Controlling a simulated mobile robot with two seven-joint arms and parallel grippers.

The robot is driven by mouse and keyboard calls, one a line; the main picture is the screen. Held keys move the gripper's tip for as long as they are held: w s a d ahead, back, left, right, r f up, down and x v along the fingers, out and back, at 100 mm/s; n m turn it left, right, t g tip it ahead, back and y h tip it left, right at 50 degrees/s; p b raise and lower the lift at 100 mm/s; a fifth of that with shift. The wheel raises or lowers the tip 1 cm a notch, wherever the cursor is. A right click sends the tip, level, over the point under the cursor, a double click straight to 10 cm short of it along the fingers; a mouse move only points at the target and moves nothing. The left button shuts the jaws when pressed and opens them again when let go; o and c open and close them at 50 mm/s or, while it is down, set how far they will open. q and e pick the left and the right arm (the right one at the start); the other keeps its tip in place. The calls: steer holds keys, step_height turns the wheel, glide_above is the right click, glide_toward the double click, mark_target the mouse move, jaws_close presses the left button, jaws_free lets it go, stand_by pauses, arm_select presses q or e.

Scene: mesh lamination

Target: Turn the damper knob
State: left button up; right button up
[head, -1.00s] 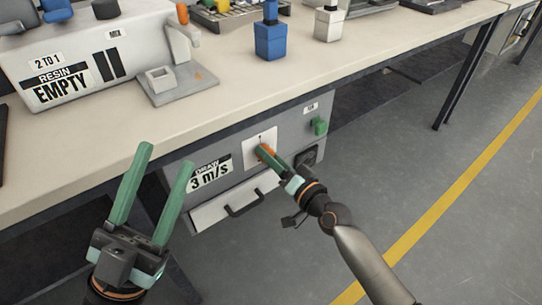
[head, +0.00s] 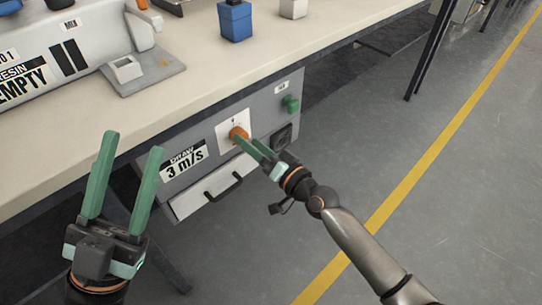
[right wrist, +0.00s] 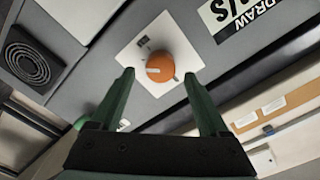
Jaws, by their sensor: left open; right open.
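The orange damper knob (head: 238,133) sits on a white plate (head: 224,146) on the grey panel under the bench. In the right wrist view the knob (right wrist: 160,67) shows a pale pointer mark on its face. My right gripper (head: 252,146) is open in front of the knob, its green fingers (right wrist: 161,85) apart on either side and below it in the wrist view. The fingers do not appear to touch the knob. My left gripper (head: 132,142) is open and empty, left of the panel and in front of the bench edge.
The panel carries a "DRAW 3 m/s" label (head: 184,160), a drawer with a dark handle (head: 224,187), a green button (head: 290,103) and a dark round vent (head: 282,136). The bench top (head: 180,95) overhangs above. The floor to the right is clear.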

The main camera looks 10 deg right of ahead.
steer(key=p+v, duration=0.1)
steer(key=v, duration=0.9)
steer(key=shift+s, duration=0.1)
